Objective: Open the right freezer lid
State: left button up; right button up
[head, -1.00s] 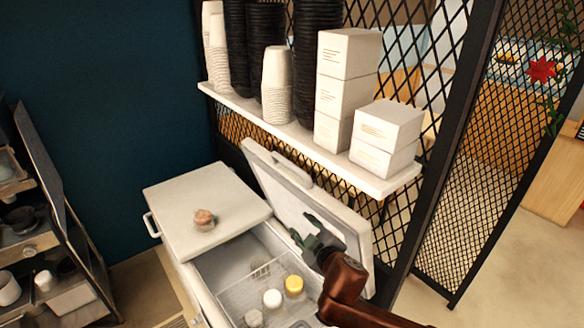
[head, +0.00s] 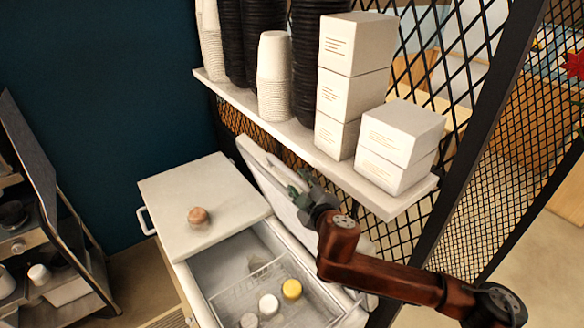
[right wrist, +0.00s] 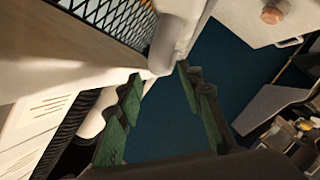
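The right freezer lid (head: 262,182) is raised and stands steeply tilted over the freezer's right opening, near the mesh wall. My right gripper (head: 298,184) is at the lid's upper part, near its handle edge, below the shelf. In the right wrist view, the green fingers of my right gripper (right wrist: 160,78) are spread, with a white rounded bar, apparently the lid handle (right wrist: 165,50), close to the fingertips. I cannot tell whether they touch. The left freezer lid (head: 205,195) is closed, with a small brownish round thing (head: 199,217) on it. My left gripper is out of view.
The open freezer (head: 215,275) holds a wire basket with white-capped jars and a yellow-capped jar (head: 291,289). A white shelf (head: 300,135) with cups and boxes (head: 352,90) hangs close above the lid. A dark mesh wall (head: 470,150) stands behind. A cart stands at left.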

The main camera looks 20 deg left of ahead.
aim_at(291, 176)
jog(key=p+x, duration=0.1)
jog(key=x, duration=0.3)
jog(key=shift+w+a+r+p, duration=0.1)
jog(key=shift+a+p, duration=0.25)
jog(key=shift+a, duration=0.25)
jog(key=shift+p+x, duration=0.3)
jog(key=shift+x, duration=0.9)
jog(key=shift+w+f, duration=0.1)
jog(key=shift+f, duration=0.15)
jog(key=c, duration=0.5)
jog(key=shift+d, duration=0.1)
grip_shut()
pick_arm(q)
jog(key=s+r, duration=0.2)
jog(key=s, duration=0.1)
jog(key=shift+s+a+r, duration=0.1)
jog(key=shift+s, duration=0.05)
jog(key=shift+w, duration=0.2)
